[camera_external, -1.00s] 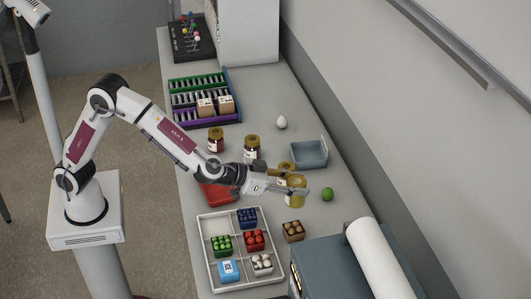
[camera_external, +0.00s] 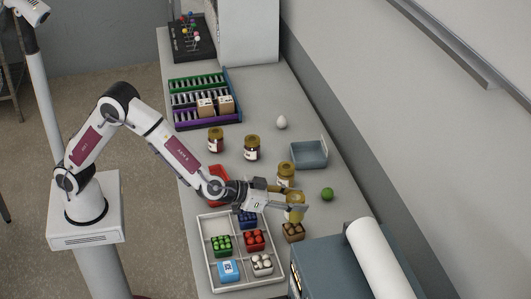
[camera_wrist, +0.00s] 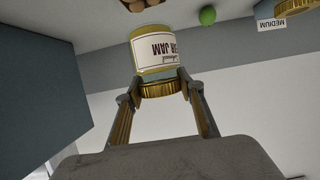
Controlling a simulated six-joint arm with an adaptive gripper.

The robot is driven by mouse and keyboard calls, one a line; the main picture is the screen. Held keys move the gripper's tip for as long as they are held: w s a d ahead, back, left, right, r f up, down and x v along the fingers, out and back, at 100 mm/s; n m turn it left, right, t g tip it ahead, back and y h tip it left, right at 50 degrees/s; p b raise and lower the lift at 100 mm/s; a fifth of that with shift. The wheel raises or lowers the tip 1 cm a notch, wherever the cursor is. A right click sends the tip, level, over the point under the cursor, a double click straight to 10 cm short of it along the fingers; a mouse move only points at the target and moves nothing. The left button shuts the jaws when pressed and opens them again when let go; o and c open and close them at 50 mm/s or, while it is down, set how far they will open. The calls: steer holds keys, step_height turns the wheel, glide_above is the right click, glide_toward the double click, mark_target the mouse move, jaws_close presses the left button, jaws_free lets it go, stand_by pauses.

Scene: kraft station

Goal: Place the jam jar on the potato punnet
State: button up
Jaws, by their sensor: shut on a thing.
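The jam jar (camera_external: 295,214) is yellow with a gold lid. My gripper (camera_external: 287,200) is shut on it. In the wrist view, the jar (camera_wrist: 155,52) shows its white label upside down, and the fingers (camera_wrist: 162,92) hold it by its lid. The potato punnet (camera_external: 293,232), a small box of brown round potatoes, stands on the table just below the jar in the external view. Part of it (camera_wrist: 143,4) shows at the top of the wrist view, beyond the jar's base. I cannot tell whether the jar touches the punnet.
A white divided crate (camera_external: 207,262) with several punnets stands left of the potato punnet. Another jar (camera_external: 286,175) is behind my gripper, with a green lime (camera_external: 327,194) to its right. A blue-grey cabinet (camera_external: 335,262) with a white roll (camera_external: 380,262) is at the front right.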

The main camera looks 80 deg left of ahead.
steer(key=shift+f, duration=1.8)
steer(key=shift+f, duration=0.15)
steer(key=o, duration=1.4)
steer(key=v, duration=1.2)
steer(key=shift+r, duration=0.25)
